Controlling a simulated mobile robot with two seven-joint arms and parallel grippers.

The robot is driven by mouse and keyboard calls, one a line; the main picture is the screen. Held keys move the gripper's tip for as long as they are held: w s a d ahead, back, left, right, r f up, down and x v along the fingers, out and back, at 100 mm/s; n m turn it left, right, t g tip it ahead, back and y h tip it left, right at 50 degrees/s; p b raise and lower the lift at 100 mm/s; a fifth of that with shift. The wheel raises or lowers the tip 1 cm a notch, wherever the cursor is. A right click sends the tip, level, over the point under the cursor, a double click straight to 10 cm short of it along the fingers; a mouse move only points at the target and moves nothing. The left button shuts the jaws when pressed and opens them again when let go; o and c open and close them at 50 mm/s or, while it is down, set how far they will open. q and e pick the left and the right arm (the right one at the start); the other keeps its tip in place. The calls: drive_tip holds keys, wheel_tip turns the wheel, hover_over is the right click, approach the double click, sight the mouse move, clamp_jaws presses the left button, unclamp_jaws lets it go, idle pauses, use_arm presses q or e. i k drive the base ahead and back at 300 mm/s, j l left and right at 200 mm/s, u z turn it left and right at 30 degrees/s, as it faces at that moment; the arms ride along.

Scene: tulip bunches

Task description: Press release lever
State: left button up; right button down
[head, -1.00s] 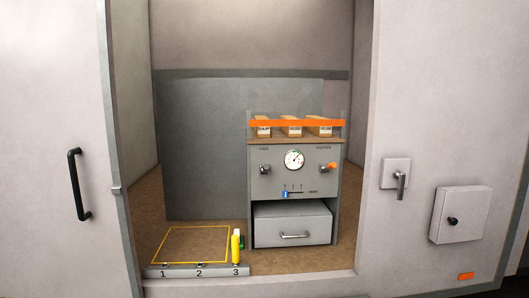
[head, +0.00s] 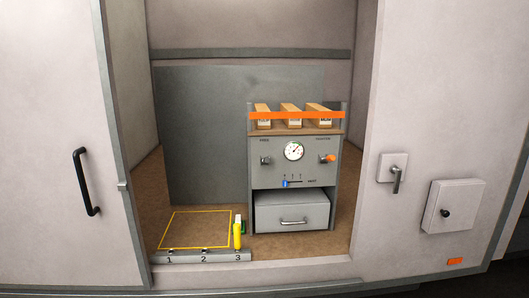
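No part is readably marked as the release lever. A grey lever handle (head: 397,181) hangs down from a light plate on the wall right of the opening. The grey cabinet (head: 262,177) inside the opening carries a round white dial (head: 293,151), a dark knob (head: 265,160), an orange-tipped knob (head: 328,158) and a blue slider (head: 285,184) at the left end of its slot. A yellow upright piece (head: 238,234) stands at position 3 of the numbered strip (head: 187,258), with green beside it. Neither of my grippers is in view.
Several boxes (head: 292,111) sit on the cabinet's top shelf behind an orange bar (head: 298,115). A yellow outline (head: 172,230) marks empty floor. A black door handle (head: 86,182) is at left, a wall box (head: 454,206) at right.

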sight(266, 160)
drive_tip(key=i+j, duration=0.45)
drive_tip(key=i, duration=0.25)
drive_tip(key=i+j+z, duration=0.1)
drive_tip(key=i+j, duration=0.4)
drive_tip(key=i, duration=0.2)
drive_tip(key=i+j, duration=0.5)
drive_tip(key=i, duration=0.2)
